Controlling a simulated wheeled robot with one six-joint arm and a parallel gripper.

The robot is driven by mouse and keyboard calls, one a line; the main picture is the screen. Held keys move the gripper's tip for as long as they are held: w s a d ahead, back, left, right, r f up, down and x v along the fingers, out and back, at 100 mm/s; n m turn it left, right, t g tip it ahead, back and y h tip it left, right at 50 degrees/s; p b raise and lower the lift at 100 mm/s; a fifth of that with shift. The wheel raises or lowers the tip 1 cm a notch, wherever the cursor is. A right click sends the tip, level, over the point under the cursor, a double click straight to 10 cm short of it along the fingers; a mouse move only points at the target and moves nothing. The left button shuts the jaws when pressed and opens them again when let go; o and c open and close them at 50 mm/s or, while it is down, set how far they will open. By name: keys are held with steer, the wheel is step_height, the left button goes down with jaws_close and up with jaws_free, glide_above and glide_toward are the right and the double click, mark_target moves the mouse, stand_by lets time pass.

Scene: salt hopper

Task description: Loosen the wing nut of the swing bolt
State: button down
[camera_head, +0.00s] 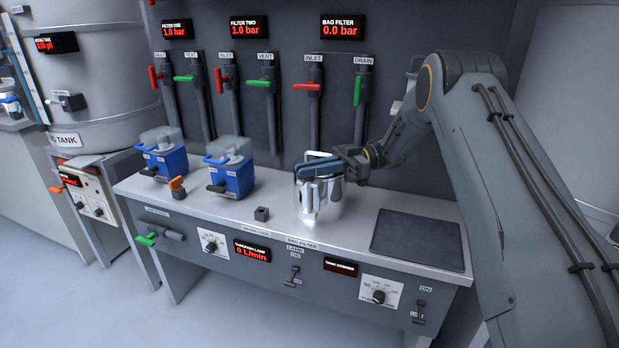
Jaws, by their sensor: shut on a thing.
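The bag filter is a shiny steel vessel (330,212) standing on the light worktop, right of the two blue units. My gripper (314,172) reaches in from the right and lies over the top of this vessel. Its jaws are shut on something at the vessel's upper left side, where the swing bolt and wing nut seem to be. The wing nut itself is hidden by the jaws or too small to tell. An upright steel part (308,200) shows just below the jaws on the vessel's front left.
Two blue filter housings (230,175) stand left of the vessel. Red and green valve handles (308,87) stick out from the back panel behind it. A dark mat (417,240) lies bare at the right.

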steer(key=shift+g, duration=0.3)
steer(key=c, duration=1.8)
jaws_free()
steer(key=shift+r+t+p, duration=0.15)
steer(key=shift+t+p, duration=0.2)
steer(key=shift+t, duration=0.05)
